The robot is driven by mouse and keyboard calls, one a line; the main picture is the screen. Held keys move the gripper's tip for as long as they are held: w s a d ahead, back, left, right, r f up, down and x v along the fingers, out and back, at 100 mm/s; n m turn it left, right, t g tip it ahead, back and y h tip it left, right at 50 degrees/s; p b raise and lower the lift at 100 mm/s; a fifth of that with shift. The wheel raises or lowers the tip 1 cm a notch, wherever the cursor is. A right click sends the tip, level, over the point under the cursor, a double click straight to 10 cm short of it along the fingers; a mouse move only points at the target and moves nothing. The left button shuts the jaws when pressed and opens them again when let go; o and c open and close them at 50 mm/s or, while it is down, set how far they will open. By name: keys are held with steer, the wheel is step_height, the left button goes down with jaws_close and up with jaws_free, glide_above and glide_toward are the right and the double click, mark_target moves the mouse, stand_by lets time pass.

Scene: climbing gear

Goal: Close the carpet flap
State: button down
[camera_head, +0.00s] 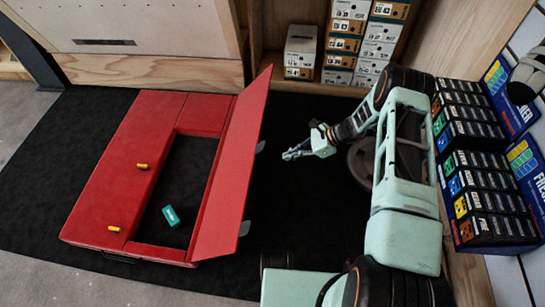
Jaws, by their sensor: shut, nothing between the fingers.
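A red crash pad (125,180) lies on the dark floor mat at the left. Its red carpet flap (237,170) stands raised on the pad's right side, tilted outward from a dark rectangular opening (190,170). A small teal box (171,215) lies in the lower part of the opening. My gripper (287,156) is to the right of the flap, apart from it. Its fingers are together and point left toward the flap. The flap's far side is mostly hidden.
Shoe boxes (345,40) stand on a wooden shelf at the back. Display racks of small boxes (485,190) stand at the right. The dark mat (290,205) between flap and arm is clear.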

steer(key=a+f+m+y+b, duration=0.1)
steer(key=a+f+b, duration=0.2)
steer(key=a, duration=0.7)
steer(key=shift+w+a+f+m, duration=0.35)
steer(key=shift+w+f+m, duration=0.05)
steer(key=shift+f, duration=0.15)
steer(key=shift+r, duration=0.1)
